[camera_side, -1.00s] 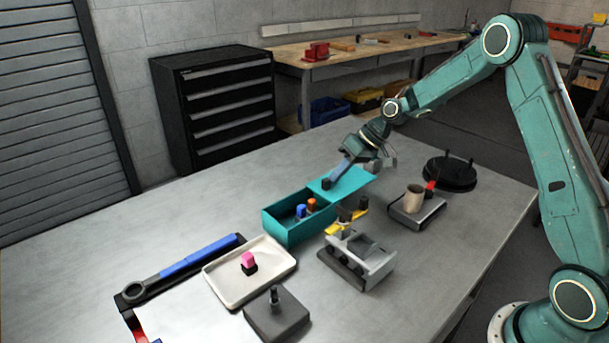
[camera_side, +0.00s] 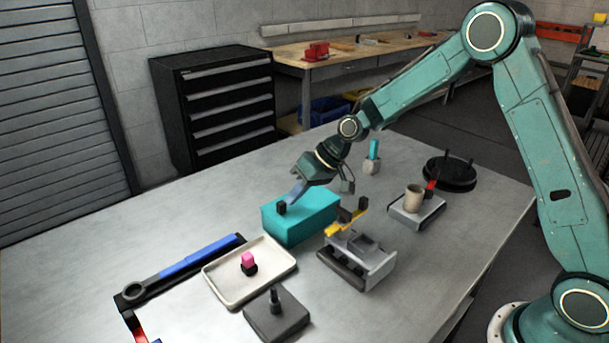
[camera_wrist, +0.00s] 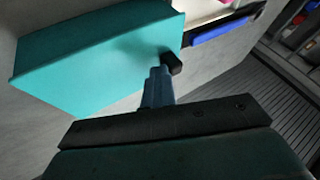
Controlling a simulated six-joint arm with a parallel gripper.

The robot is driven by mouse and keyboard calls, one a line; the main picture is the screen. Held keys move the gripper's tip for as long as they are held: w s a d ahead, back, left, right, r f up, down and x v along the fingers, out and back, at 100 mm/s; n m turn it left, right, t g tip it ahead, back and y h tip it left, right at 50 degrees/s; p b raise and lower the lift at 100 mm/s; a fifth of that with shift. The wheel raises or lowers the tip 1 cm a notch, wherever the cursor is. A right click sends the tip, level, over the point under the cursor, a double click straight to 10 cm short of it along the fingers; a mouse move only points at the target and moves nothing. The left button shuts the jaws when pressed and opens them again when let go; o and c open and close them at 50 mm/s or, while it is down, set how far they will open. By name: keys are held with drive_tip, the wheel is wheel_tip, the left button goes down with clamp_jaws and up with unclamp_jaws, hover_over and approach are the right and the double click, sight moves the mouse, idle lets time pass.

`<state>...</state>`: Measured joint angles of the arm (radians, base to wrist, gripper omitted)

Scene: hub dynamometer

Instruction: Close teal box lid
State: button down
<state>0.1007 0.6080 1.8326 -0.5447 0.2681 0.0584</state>
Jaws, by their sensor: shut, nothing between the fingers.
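The teal box (camera_side: 298,232) stands on the grey table with its teal lid (camera_side: 313,207) lying over its top. The lid covers the whole opening, so the inside is hidden. A small black knob (camera_side: 281,207) sits at the lid's left end. My gripper (camera_side: 291,199) is shut and empty, with its tip at the knob; I cannot tell whether they touch. In the wrist view the lid (camera_wrist: 95,60) fills the upper left, and the knob (camera_wrist: 172,64) is just beyond my fingertips (camera_wrist: 160,75).
A white tray (camera_side: 217,282) with a pink-topped piece is in front of the box. A grey fixture (camera_side: 375,268) with a yellow part stands close to its right. A cup (camera_side: 413,198) on a stand is farther right. A blue-handled wrench (camera_side: 190,262) lies at left.

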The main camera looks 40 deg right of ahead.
sight(308, 202)
drive_tip(key=shift+a, duration=0.3)
drive_tip(key=d, duration=0.4)
drive_tip(key=shift+d, duration=0.25)
drive_tip(key=v, duration=1)
drive_tip(key=shift+s+r, duration=0.1)
